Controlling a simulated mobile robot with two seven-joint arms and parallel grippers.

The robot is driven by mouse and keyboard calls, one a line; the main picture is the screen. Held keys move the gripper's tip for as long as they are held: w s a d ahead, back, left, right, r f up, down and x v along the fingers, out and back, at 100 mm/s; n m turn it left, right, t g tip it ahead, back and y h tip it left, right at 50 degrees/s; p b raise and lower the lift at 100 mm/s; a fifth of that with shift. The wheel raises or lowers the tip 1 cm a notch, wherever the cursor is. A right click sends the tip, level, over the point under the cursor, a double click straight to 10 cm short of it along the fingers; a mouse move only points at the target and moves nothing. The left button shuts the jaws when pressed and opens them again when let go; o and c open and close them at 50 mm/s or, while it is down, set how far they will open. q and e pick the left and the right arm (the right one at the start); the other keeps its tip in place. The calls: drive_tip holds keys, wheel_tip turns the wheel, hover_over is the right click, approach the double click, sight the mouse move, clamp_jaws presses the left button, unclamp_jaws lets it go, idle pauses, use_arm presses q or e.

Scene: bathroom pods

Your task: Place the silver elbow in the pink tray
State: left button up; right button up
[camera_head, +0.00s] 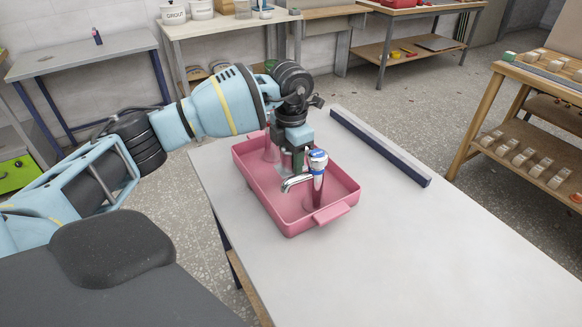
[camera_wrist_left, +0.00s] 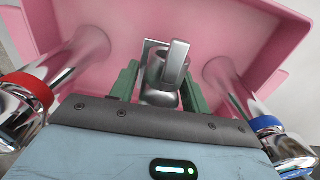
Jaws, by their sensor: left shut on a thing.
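The pink tray (camera_head: 262,188) stands on the light table; its pink inside (camera_wrist_left: 140,20) fills most of the left wrist view. My left gripper (camera_head: 294,162) points down over the tray. In the left wrist view, its green fingers are shut on the silver elbow (camera_wrist_left: 160,78), a grey metal piece with a flat bar on it. The tray floor is behind the elbow; I cannot tell whether they touch. In the head view the elbow is hidden or too small to make out. My right gripper is not in view.
The left wrist view also shows a red-ringed chrome fitting (camera_wrist_left: 28,95) and a blue-ringed one (camera_wrist_left: 278,140). A dark bar (camera_head: 380,147) lies along the table's far edge.

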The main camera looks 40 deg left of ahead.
sight(291, 169)
use_arm(q)
drive_tip(key=shift+f, duration=1.6)
drive_tip(key=shift+f, duration=0.1)
drive_tip(key=o, duration=1.1)
drive_tip(key=shift+f, duration=0.1)
wheel_tip(291, 169, up, 12)
drive_tip(key=shift+r, duration=0.2)
